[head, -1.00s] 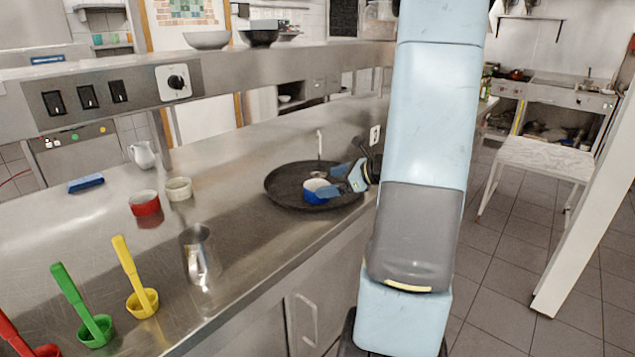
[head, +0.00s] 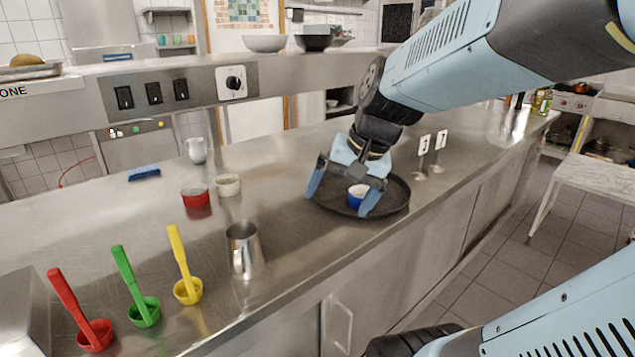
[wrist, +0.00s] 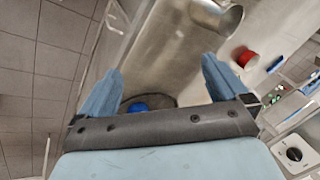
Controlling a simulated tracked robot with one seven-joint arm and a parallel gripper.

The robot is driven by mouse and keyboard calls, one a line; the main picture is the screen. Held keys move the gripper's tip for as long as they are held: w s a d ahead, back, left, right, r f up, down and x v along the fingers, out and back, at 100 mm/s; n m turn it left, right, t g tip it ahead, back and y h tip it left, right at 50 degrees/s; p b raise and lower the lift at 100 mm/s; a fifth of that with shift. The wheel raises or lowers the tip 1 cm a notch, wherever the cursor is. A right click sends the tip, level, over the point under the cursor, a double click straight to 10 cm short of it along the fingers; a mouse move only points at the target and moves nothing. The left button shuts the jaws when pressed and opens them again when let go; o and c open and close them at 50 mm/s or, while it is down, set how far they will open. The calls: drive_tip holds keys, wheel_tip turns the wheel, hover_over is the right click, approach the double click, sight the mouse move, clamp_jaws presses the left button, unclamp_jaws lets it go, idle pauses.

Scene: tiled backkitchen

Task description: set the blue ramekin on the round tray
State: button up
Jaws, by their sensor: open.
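The blue ramekin (head: 355,198), white inside, sits upright on the dark round tray (head: 397,206), right of the tray's middle. My gripper (head: 340,199) is open above the tray with its fingers pointing down and spread wide. In the head view its right finger overlaps the ramekin; I cannot tell whether they touch. In the wrist view my gripper (wrist: 160,84) holds nothing between its fingers. The ramekin (wrist: 138,107) shows there only in part, with the gripper's palm cutting across it and the tray (wrist: 166,101).
A steel pitcher (head: 243,250), a red ramekin (head: 195,196), a cream ramekin (head: 228,185), a white jug (head: 196,150) and a blue sponge (head: 144,173) stand on the steel counter. Red, green (head: 143,310) and yellow scoops line the front left.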

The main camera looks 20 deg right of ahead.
drive_tip(key=s+r+n+t+h, duration=0.1)
drive_tip(key=s+r+n+h, duration=0.1)
drive_tip(key=s+r+n, duration=0.1)
drive_tip(key=shift+s+d+r+n+t+h, duration=0.3)
drive_tip(key=shift+s+r+n+t+h, duration=0.1)
drive_tip(key=shift+s+n, duration=0.6)
